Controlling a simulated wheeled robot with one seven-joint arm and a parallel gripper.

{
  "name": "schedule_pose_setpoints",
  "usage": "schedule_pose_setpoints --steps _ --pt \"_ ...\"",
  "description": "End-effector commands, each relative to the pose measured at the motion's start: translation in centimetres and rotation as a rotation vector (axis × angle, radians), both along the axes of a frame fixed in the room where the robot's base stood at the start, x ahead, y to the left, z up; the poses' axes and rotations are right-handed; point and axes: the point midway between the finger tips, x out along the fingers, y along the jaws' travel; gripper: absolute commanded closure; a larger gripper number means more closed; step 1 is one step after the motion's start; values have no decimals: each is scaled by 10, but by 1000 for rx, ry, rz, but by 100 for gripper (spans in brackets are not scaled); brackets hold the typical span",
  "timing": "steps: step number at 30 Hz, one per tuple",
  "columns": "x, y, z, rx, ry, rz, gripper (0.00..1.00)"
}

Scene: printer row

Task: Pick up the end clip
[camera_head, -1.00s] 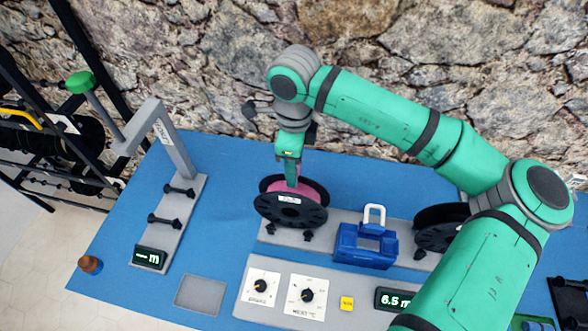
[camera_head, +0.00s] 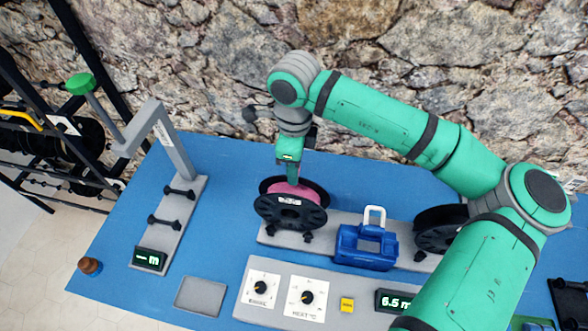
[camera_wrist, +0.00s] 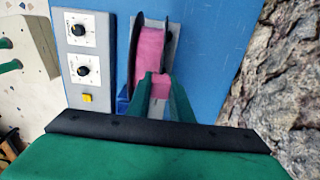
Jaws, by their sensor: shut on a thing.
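The spool (camera_head: 290,210) with pink filament and black flanges stands upright on a grey base left of centre in the head view. It also shows in the wrist view (camera_wrist: 150,48). My gripper (camera_head: 293,181) points down at the top of the spool, between its two flanges. In the wrist view my gripper's green fingers (camera_wrist: 160,79) close in on a small pinkish piece, the end clip (camera_wrist: 161,89), against the pink winding. The fingers and the winding hide most of its outline.
A blue box with a white handle (camera_head: 367,246) stands right of the spool, with a second black spool (camera_head: 440,228) beyond it. A panel with two dials (camera_head: 276,317) lies in front. A grey post (camera_head: 172,140) rises at the left. Blue table is free between post and spool.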

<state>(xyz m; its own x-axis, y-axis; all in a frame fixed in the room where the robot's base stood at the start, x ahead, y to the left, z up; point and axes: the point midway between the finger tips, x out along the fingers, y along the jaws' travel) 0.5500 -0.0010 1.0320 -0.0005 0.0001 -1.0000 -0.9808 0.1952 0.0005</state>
Motion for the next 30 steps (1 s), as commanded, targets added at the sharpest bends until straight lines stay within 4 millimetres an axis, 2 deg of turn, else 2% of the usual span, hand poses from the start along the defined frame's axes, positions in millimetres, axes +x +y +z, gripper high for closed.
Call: schedule_pose_setpoints --steps 7,17,24,30 --pt "0 0 29 -2 -4 0 100" --pt "-52 -4 89 -4 -4 1 100" --pt "-102 -7 109 -3 -3 1 100" --pt "-127 -8 120 0 -2 0 100"
